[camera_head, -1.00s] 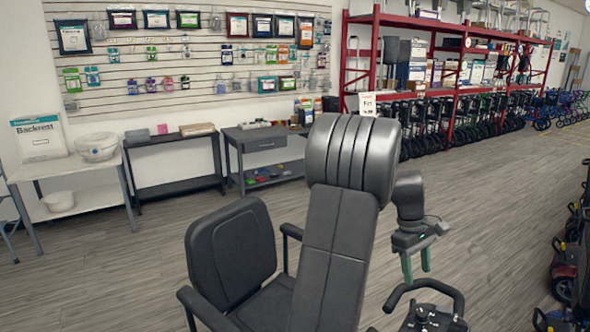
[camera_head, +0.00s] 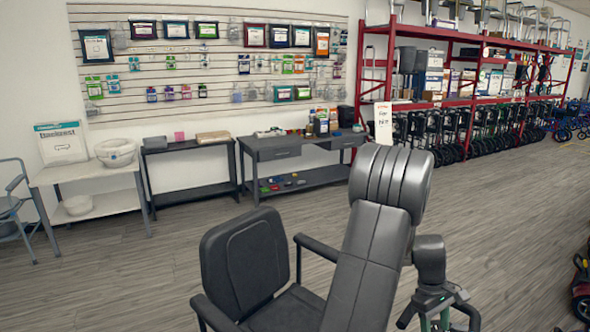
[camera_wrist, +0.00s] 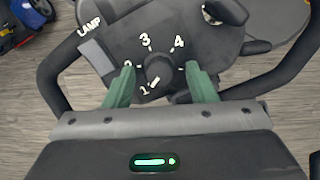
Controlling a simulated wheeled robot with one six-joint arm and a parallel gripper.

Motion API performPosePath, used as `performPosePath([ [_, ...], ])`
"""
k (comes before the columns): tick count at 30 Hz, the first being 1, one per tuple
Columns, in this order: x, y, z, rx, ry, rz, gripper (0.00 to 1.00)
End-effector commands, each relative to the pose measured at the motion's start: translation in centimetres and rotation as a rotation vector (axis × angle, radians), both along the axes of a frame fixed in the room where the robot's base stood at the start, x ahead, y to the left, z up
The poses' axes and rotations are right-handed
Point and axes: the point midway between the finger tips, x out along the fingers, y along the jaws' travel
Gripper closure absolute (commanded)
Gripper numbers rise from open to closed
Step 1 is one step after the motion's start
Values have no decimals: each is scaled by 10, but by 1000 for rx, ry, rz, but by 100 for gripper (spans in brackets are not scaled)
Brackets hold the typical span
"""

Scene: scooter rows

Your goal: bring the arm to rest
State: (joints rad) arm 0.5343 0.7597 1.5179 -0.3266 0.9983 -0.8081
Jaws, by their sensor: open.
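My gripper (camera_head: 436,323) hangs below the arm at the bottom of the head view, partly cut off by the frame edge. In the wrist view my gripper (camera_wrist: 161,88) is open, its two green fingers apart on either side of a dark round knob (camera_wrist: 160,69). I see gaps between the fingers and the knob. The knob sits on a black scooter control panel (camera_wrist: 112,45) with white numbers and a "LAMP" label. My arm (camera_head: 372,250) rises from the bottom of the head view, bends at the elbow and drops to the gripper.
A black scooter seat (camera_head: 243,262) with armrests stands left of my arm. Black handlebars (camera_wrist: 62,75) curve around the panel. A grey table (camera_head: 275,152), a dark bench (camera_head: 188,158) and a red shelf rack (camera_head: 450,103) line the wall. The floor (camera_head: 130,285) at left is open.

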Motion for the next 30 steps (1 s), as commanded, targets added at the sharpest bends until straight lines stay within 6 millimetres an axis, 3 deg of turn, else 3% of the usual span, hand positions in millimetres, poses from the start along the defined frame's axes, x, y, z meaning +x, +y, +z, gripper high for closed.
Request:
performPosePath([
  [7, 1, 1, 4, 0, 0, 7, 49],
  [11, 5, 3, 17, -1, -2, 13, 49],
  [30, 34, 26, 136, 0, -2, 14, 49],
])
